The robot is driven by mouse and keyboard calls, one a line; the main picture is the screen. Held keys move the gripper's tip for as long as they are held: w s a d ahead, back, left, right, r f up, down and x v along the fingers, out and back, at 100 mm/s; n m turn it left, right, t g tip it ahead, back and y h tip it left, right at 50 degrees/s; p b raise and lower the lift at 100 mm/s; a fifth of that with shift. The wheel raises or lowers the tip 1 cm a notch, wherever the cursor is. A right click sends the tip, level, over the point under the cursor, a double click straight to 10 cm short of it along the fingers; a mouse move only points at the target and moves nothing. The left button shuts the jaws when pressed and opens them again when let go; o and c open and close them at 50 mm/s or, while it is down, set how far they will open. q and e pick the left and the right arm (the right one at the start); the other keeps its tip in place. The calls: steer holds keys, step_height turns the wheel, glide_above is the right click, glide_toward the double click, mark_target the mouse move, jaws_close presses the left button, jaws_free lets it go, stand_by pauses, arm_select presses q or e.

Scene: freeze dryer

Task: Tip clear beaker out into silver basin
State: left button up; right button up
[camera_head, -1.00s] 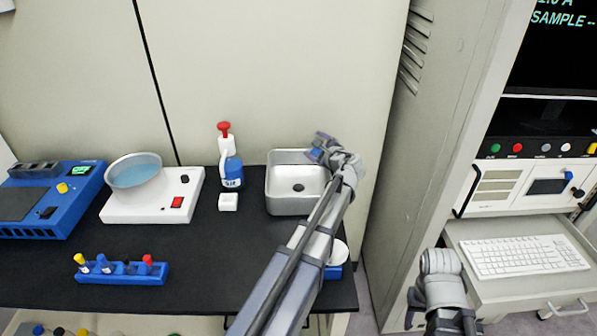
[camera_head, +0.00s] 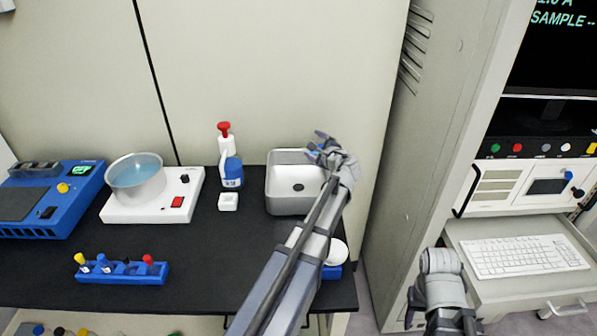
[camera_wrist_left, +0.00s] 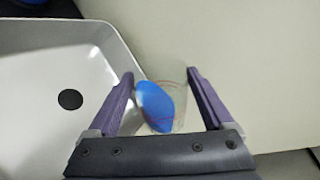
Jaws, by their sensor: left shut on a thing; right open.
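My left gripper (camera_wrist_left: 160,78) is shut on the clear beaker (camera_wrist_left: 172,78), which holds blue liquid gathered on the basin side. The beaker is at the basin's right edge and looks tilted. In the head view my left gripper (camera_head: 322,146) is over the basin's right back corner, and the beaker is mostly hidden there. My right gripper (camera_head: 440,305) is open and empty at the lower right, away from the basin.
A wash bottle (camera_head: 231,172) and a small white dish (camera_head: 228,201) stand left of the basin. Farther left are a water bath (camera_head: 137,185) on a white heater and a blue tube rack (camera_head: 122,275). The wall is close behind the basin; a cabinet stands right.

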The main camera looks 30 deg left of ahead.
arm_select(q)
steer(key=shift+s+a+f+n+t+b, duration=0.15)
steer(key=shift+s+f+n+t+b, duration=0.1)
steer(key=shift+f+n+b, duration=0.35)
steer(key=shift+s+a+f+n+t+b, duration=0.1)
steer(key=shift+f+n+t+b, duration=0.15)
steer(key=shift+f+n+b, duration=0.35)
stand_by(1.1)
steer(key=shift+s+a+f+n+t+h+b, duration=0.3)
steer(key=shift+s+a+f+n+b, duration=0.2)
steer(key=shift+s+n+b, duration=0.35)
stand_by(0.8)
steer(key=shift+s+a+r+n+t+b, duration=0.15)
steer(key=shift+n+t+b, duration=0.15)
steer(key=shift+n, duration=0.25)
steer(key=shift+s+a+f+n+t+b, duration=0.1)
steer(key=shift+n+t+b, duration=0.15)
steer(key=shift+n, duration=0.25)
stand_by(1.4)
steer(key=shift+w+r, duration=0.1)
steer(key=shift+w+d+m+g+p, duration=0.2)
steer(key=shift+m+g+p, duration=0.1)
steer(key=shift+m, duration=0.25)
steer(key=shift+w+d+m+g+p, duration=0.15)
steer(key=shift+m+g, duration=0.1)
steer(key=shift+m, duration=0.3)
